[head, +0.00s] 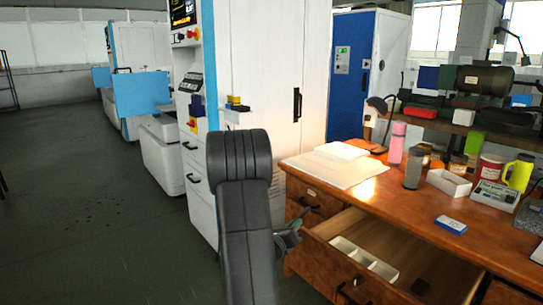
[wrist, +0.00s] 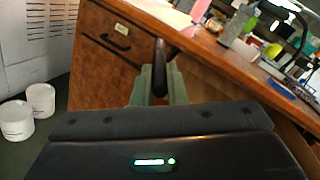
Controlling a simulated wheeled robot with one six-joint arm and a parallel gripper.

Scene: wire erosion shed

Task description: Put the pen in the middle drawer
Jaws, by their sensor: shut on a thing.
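My gripper (head: 290,238) is at the left end of the open drawer, beside the wooden desk. In the wrist view its two green fingers (wrist: 155,88) are shut on the pen (wrist: 160,66), a dark slim object pointing up and away between them. A wide wooden drawer (head: 318,250) is pulled out of the desk, to the right of my gripper.
A shut drawer with a label (head: 318,202) is left of the open one. The desk top (head: 395,195) carries papers (head: 335,167), a pink bottle (head: 397,142), a grey cup (head: 413,169), a white box (head: 449,182) and a blue box (head: 450,225). White machine cabinets stand at left.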

